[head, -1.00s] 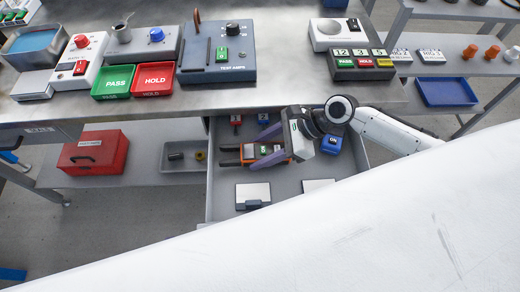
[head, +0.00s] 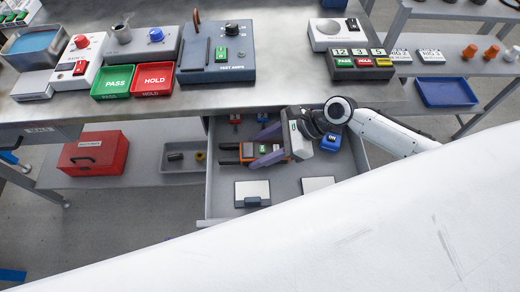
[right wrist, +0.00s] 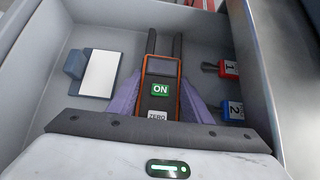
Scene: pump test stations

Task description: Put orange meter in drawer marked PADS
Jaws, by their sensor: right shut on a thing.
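The orange meter (head: 262,149) has a dark front and a green ON display, and two dark prongs at one end. It lies within the open grey drawer (head: 213,183) under the bench. My right gripper (head: 258,149) is shut on it, with purple fingers along both sides. In the right wrist view the meter (right wrist: 160,68) sits between the fingers, with its ON and ZERO labels facing the camera. I cannot tell whether it touches the drawer floor. No PADS marking is readable on the drawer. My left gripper is out of view.
The drawer also holds white-faced pads (head: 252,193), a blue block (head: 331,142) and small red and blue numbered tags (right wrist: 229,69). The bench above carries a blue test meter (head: 217,55) and PASS and HOLD trays. A red box (head: 93,153) stands on the lower shelf.

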